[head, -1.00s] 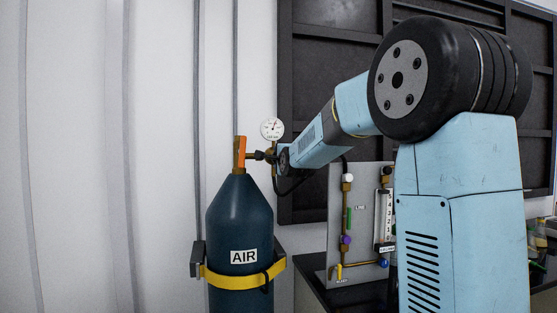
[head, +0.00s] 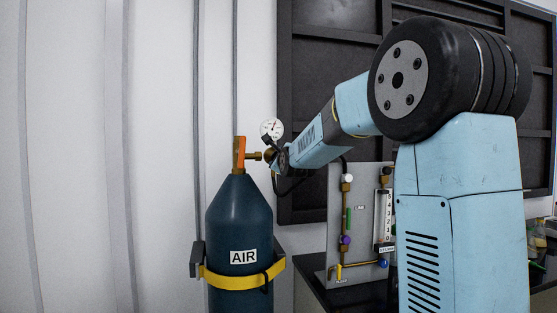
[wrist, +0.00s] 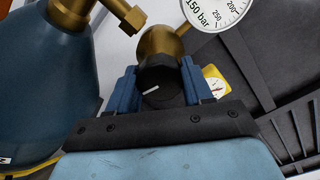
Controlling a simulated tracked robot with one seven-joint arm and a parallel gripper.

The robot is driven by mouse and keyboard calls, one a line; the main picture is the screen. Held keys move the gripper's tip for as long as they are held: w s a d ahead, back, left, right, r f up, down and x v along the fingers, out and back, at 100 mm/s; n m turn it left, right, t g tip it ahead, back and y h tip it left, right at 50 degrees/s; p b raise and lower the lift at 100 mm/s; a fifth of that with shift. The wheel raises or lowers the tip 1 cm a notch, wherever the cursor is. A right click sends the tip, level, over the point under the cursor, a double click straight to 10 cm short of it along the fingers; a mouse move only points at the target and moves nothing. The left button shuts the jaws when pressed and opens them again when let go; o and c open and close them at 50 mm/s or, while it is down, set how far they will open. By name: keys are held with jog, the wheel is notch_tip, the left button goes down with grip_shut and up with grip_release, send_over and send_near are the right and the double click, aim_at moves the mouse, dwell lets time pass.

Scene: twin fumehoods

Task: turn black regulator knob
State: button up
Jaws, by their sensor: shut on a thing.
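The black regulator knob (wrist: 158,84) has a short white line on its face and sits in front of the brass regulator body (wrist: 160,42). My gripper (wrist: 159,69) is shut on the knob, one blue finger on each side of it. The white line lies nearly level, tilted slightly up to the right. In the head view my gripper (head: 277,158) is at the regulator, right of the cylinder's valve; the knob is not clearly seen there. A white pressure gauge (head: 271,129) stands above the regulator.
The dark blue AIR cylinder (head: 238,225) stands upright, held by a yellow strap (head: 235,279), with an orange valve handle (head: 239,152) on top. A panel with valves (head: 357,225) stands on the bench at right.

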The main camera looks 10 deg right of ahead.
jog(key=shift+a+f, duration=0.1)
jog(key=shift+f, duration=0.15)
jog(key=o, duration=1)
jog(key=shift+r, duration=0.15)
jog(key=s, duration=1.3)
jog(key=shift+s, duration=0.35)
jog(key=s+f+n+g, duration=0.4)
jog(key=s+f+n, duration=0.3)
jog(key=s, duration=0.4)
jog(key=s+f+n+g, duration=0.4)
jog(key=s+f+n, duration=0.3)
jog(key=s+n, duration=0.2)
jog(key=s+f+n+g, duration=0.4)
jog(key=s+f+n, duration=0.2)
jog(key=s, duration=0.7)
jog(key=shift+s+d+f+n, duration=0.1)
jog(key=shift+d+f+n, duration=0.1)
jog(key=shift+n, duration=0.5)
jog(key=shift+s+d+f+n, duration=0.1)
jog(key=shift+f+n, duration=0.1)
jog(key=shift+n, duration=0.5)
